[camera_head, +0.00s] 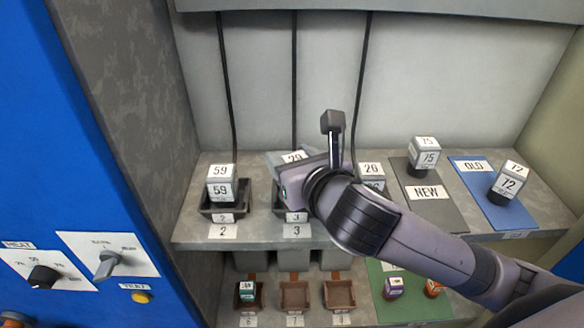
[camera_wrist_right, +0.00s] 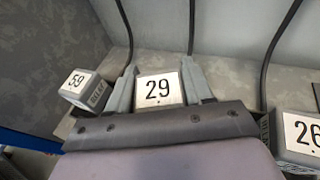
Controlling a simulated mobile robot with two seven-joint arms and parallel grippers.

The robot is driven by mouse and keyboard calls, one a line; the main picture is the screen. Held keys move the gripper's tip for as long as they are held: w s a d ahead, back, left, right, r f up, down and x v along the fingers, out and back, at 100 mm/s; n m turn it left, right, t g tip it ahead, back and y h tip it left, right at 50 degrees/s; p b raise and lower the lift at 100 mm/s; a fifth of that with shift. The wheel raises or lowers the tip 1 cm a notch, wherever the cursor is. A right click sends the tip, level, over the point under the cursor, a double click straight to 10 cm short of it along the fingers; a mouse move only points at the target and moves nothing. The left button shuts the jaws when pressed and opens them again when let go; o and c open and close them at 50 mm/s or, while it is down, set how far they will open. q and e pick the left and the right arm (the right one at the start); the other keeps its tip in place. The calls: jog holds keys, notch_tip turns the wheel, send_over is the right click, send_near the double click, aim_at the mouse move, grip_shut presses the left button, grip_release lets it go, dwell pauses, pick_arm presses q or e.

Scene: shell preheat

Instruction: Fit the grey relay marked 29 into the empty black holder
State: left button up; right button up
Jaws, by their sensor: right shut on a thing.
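The grey relay marked 29 (camera_head: 293,156) shows its white top label behind my right gripper. In the right wrist view my right gripper (camera_wrist_right: 158,86) has one finger on each side of relay 29 (camera_wrist_right: 158,90) and is shut on it. The black holder marked 3 (camera_head: 279,206) is directly below, mostly covered by the gripper. The relay's lower part is hidden, so I cannot tell whether it is seated in the holder or above it. My left gripper is not in view.
Relay 59 (camera_head: 221,186) stands in holder 2 on the left, and relay 26 (camera_head: 371,173) is close on the right. Relay 75 (camera_head: 424,155) stands on the NEW mat (camera_head: 446,212); relay 72 (camera_head: 510,180) on the blue OLD mat (camera_head: 473,168). Black cables hang behind.

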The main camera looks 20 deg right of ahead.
jog(key=shift+f, duration=0.75)
jog(key=shift+f, duration=0.35)
jog(key=o, duration=1.1)
jog(key=shift+r, duration=0.15)
